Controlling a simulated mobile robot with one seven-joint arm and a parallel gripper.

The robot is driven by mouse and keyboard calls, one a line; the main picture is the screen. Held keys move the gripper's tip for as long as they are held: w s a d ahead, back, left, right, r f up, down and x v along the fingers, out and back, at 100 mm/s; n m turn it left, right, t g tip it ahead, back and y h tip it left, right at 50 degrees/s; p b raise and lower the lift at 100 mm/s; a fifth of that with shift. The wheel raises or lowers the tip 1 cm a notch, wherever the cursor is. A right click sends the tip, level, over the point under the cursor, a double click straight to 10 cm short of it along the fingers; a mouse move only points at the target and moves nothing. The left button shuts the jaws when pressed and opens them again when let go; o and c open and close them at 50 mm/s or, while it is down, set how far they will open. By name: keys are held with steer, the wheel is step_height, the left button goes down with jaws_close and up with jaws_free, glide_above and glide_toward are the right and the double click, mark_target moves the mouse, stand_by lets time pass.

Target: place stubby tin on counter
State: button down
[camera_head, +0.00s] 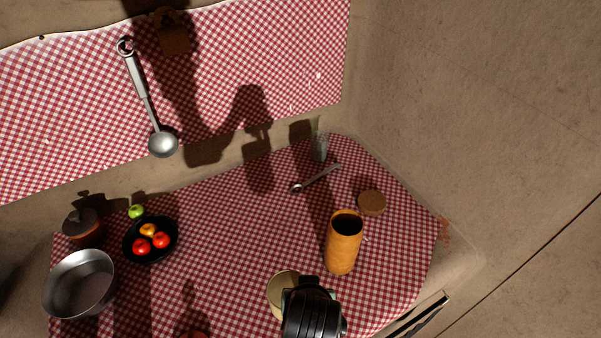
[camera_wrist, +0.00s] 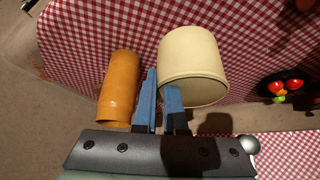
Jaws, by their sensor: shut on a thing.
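The stubby tin is a short, wide cream cylinder (camera_wrist: 190,52), with its open end towards the wrist camera. In the head view the tin (camera_head: 281,287) is partly hidden behind my black wrist. My gripper (camera_wrist: 161,84) is shut on the tin's wall at the rim, with one blue finger outside and the other at the opening. The counter (camera_head: 225,225) is covered with red and white checked cloth, and the tin is over its front right part. I cannot tell whether its base touches the cloth.
A tall orange cylinder (camera_head: 343,245) stands close beside the tin. Behind are a round brown lid (camera_head: 371,203), a spoon (camera_head: 315,178) and a glass (camera_head: 320,148). At left are a black bowl of fruit (camera_head: 130,252), a metal pan (camera_head: 62,290) and a lidded pot (camera_head: 85,232). The middle cloth is clear.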

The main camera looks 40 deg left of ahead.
mark_target(286, 285)
steer(key=a, duration=0.1)
steer(key=s+a+n, duration=0.1)
steer(key=a+n, duration=0.1)
steer(key=a, duration=0.1)
steer(key=shift+s+f+g+y+b, duration=0.15)
steer(key=shift+f+g+y+b, duration=0.15)
steer(key=shift+f+y+b, duration=0.1)
step_height(286, 285, down, 5)
steer(key=shift+s+f, duration=0.1)
steer(key=shift+s, duration=0.05)
steer(key=shift+a+f, duration=0.1)
steer(key=shift+f, duration=2.05)
steer(key=shift+f, duration=0.2)
steer(key=c, duration=1)
jaws_free()
steer(key=shift+o, duration=0.2)
steer(key=shift+r, duration=0.15)
steer(key=v, duration=1.2)
steer(key=shift+p, duration=0.35)
